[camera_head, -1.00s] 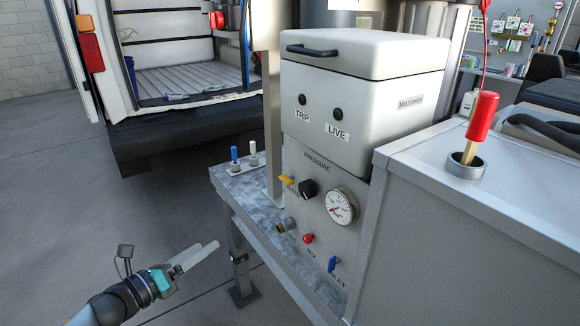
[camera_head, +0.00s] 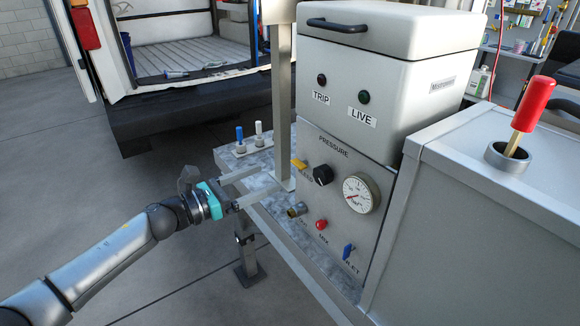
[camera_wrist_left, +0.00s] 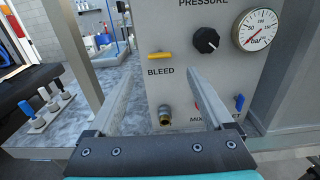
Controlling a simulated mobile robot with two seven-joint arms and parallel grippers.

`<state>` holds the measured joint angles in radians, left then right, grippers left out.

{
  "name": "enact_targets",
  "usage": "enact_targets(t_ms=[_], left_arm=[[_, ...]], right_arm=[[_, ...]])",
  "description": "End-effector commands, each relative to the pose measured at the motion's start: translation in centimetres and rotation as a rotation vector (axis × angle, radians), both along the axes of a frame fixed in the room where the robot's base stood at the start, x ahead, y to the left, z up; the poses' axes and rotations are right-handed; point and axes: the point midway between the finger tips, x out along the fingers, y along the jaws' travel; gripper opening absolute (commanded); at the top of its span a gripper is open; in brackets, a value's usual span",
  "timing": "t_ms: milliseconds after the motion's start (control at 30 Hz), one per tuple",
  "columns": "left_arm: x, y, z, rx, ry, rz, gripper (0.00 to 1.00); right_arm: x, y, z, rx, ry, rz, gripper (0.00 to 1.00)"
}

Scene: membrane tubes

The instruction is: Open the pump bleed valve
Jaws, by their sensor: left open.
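The bleed valve is a yellow lever (camera_head: 299,164) on the upper left of the grey pump panel (camera_head: 333,215). In the left wrist view the yellow lever (camera_wrist_left: 160,56) lies level above the word BLEED. My left gripper (camera_head: 262,182) is open and empty, pointing at the panel from the left. In the left wrist view its fingers (camera_wrist_left: 157,85) stand apart, with the lever ahead and above, between the fingertips and not touched. The right gripper is not in view.
Near the lever are a black knob (camera_head: 322,175), a pressure gauge (camera_head: 361,193), a brass outlet (camera_head: 297,210), a red button (camera_head: 321,225) and a blue lever (camera_head: 348,252). A metal post (camera_head: 282,110) stands left of the panel. Blue and white handles (camera_head: 239,138) stand on the bench.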

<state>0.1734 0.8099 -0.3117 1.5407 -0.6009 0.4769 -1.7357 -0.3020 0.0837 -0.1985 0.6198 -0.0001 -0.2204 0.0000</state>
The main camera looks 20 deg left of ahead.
Motion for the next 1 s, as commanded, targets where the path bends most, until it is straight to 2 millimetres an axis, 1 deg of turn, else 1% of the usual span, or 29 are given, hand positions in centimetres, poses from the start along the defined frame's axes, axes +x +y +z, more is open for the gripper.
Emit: enact_targets(t_ms=[33, 300, 500, 700, 1000], left_arm=[[0.6, -0.5, 0.2, -0.002, -0.004, 0.0, 0.85], [3.7, -2.8, 0.2, -0.003, -0.002, 0.0, 0.85], [5.6, -4.3, 0.1, -0.002, -0.001, 0.001, 0.85], [6.4, -5.0, 0.0, -0.001, 0.001, 0.001, 0.85], [6.6, -5.1, 0.0, -0.001, 0.001, 0.0, 0.85]], right_arm=[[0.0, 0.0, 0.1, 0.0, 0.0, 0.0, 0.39], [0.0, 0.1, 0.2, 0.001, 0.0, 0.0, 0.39], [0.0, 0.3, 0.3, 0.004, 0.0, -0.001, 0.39], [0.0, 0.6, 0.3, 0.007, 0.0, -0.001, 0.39], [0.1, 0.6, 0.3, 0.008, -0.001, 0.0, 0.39]])
